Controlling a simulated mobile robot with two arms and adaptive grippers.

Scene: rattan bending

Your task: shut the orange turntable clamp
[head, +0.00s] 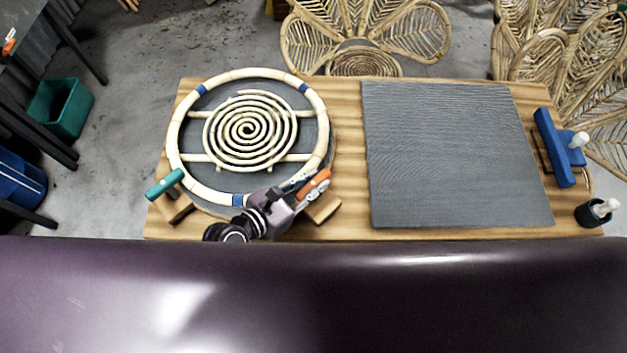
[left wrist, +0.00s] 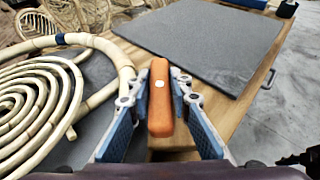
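The orange turntable clamp (head: 315,184) is at the front right of the round turntable, on a wooden block (head: 323,208). In the left wrist view its orange handle (left wrist: 160,97) stands out with a pale dot on it. My left gripper (head: 300,184) is at the clamp. In the left wrist view its two blue-padded fingers (left wrist: 160,82) are on either side of the handle, with narrow gaps showing beside its lower part. The turntable (head: 207,99) carries a rattan ring (head: 172,130) and a rattan spiral (head: 247,128). My right gripper is not seen.
A teal-handled clamp (head: 165,184) is at the turntable's front left. A grey mat (head: 450,150) covers the right of the wooden table (head: 348,150). A blue tool (head: 556,147) and a dark pot (head: 592,213) are at the right edge. Rattan chairs (head: 365,30) stand behind.

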